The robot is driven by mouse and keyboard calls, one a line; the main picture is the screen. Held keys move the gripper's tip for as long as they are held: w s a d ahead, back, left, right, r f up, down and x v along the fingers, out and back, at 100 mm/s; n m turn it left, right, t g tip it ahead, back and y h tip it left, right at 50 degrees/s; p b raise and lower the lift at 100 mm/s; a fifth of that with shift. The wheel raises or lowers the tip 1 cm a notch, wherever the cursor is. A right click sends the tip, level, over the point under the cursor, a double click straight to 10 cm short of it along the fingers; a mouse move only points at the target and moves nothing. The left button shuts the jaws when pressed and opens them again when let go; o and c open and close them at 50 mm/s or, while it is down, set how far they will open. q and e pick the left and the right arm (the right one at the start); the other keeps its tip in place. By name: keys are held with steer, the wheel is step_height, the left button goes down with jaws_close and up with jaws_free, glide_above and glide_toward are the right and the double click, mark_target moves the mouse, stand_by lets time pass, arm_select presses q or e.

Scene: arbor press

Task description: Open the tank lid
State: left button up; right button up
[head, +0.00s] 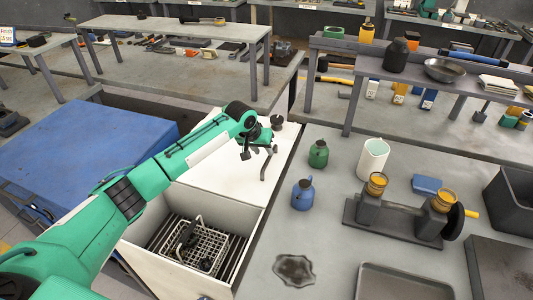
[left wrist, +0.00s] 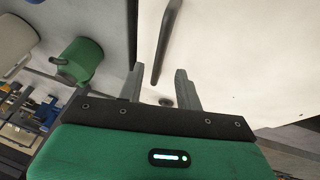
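The white tank (head: 178,268) stands left of the grey bench with its front part uncovered, showing a wire basket (head: 205,245) inside. A flat white panel (head: 225,172), which looks like the lid, lies behind that opening. A dark bar handle shows on white in the left wrist view (left wrist: 168,38). My left gripper (head: 260,153) is over the panel. In the left wrist view its fingers (left wrist: 159,75) are apart, with the bar's near end in line between them. I cannot tell whether they touch it. My right gripper is not in view.
A green container (head: 318,155), a blue one (head: 302,195) and a white jug (head: 373,160) stand right of the tank. A dark fixture with yellow-topped cups (head: 400,216) is farther right. A blue-topped surface (head: 85,150) lies left.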

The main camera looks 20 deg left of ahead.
mark_target(268, 158)
arm_select(q)
steer(key=shift+x, duration=2.2)
jaws_close()
